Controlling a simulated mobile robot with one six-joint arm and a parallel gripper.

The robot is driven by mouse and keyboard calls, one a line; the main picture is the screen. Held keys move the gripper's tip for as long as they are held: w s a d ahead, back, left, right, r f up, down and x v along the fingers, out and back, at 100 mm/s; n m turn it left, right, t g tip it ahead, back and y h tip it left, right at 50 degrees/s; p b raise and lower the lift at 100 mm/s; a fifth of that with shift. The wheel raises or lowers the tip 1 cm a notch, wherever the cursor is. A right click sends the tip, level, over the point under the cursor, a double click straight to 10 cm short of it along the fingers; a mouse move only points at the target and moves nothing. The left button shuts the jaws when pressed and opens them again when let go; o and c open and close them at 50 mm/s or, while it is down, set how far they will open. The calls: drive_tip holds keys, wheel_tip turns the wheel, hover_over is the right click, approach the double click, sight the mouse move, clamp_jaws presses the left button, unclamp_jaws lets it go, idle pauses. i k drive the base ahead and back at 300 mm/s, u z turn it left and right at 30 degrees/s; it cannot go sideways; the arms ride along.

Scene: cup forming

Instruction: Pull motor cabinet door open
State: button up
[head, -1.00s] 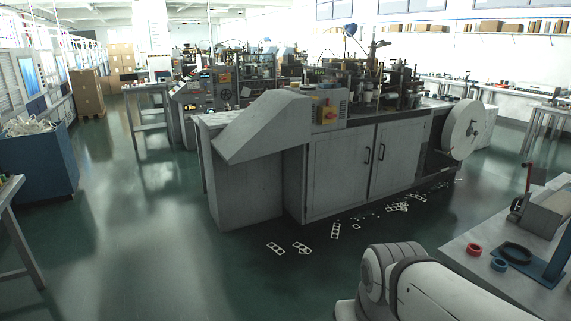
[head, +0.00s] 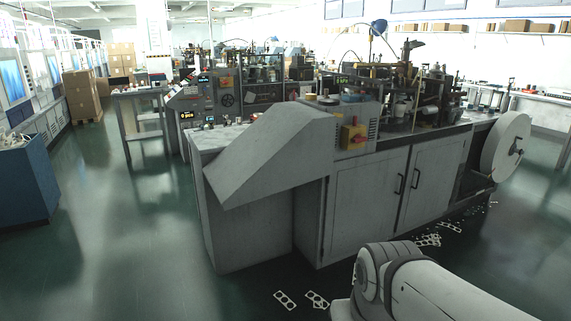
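The grey machine cabinet (head: 310,215) stands in the middle of the head view, with two front doors. The left door (head: 362,210) and the right door (head: 434,180) look shut. Each has a dark vertical handle, the left one (head: 398,184) and the right one (head: 416,178), close together where the doors meet. I cannot tell from the picture which door is the motor cabinet's. Part of my white arm shows at the bottom right, in front of the cabinet. My gripper is outside the view.
Punched scraps (head: 286,300) lie on the green floor before the cabinet. A white reel (head: 505,147) is at its right end. A red switch on a yellow plate (head: 353,136) sits above the doors. A blue bin (head: 25,180) stands left; the floor between is clear.

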sight(363, 194)
drive_tip(key=z, duration=0.25)
drive_tip(key=i, duration=1.8)
drive_tip(key=z, duration=0.8)
drive_tip(key=i, duration=2.25)
drive_tip(key=z, duration=0.55)
